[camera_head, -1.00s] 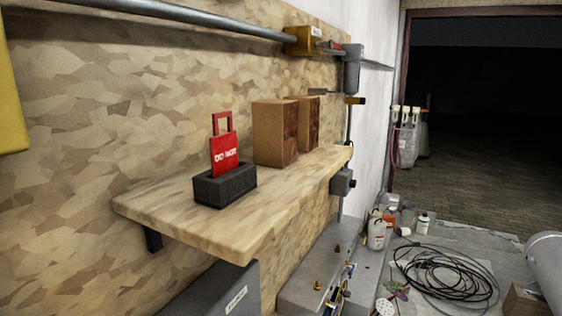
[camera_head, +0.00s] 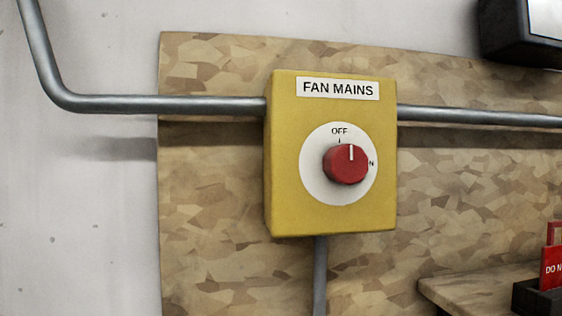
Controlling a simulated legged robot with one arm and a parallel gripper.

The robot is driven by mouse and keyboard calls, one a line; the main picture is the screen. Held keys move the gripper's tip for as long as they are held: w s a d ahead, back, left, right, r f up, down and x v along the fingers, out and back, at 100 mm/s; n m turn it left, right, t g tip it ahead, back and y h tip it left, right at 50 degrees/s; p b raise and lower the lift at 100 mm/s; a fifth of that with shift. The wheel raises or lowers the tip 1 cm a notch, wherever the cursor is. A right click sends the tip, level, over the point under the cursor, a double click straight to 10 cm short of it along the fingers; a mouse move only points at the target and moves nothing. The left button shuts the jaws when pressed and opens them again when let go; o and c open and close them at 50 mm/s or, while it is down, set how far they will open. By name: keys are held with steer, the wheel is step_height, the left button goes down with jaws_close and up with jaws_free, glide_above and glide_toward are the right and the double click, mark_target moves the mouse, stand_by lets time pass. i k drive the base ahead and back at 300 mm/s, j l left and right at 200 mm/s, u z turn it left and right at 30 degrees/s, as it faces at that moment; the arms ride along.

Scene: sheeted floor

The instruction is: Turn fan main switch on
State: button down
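The fan main switch is a yellow box (camera_head: 285,180) labelled "FAN MAINS", mounted on a chipboard panel in the middle of the head view. A red rotary knob (camera_head: 345,166) sits on its round white dial (camera_head: 318,186). The knob's white mark points up, close to the word "OFF" above it. At the dial's right edge a letter "N" shows, the rest of that word hidden behind the knob. My gripper is not in view, and nothing touches the knob.
A grey conduit (camera_head: 170,104) runs into the box from both sides, and another pipe (camera_head: 320,275) leaves below. A wooden shelf (camera_head: 470,292) with a dark holder (camera_head: 535,298) and red tag (camera_head: 552,265) juts out at lower right. A dark box (camera_head: 515,38) hangs upper right. Space before the switch looks clear.

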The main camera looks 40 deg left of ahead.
mark_target(347, 164)
steer(key=u, duration=1.5)
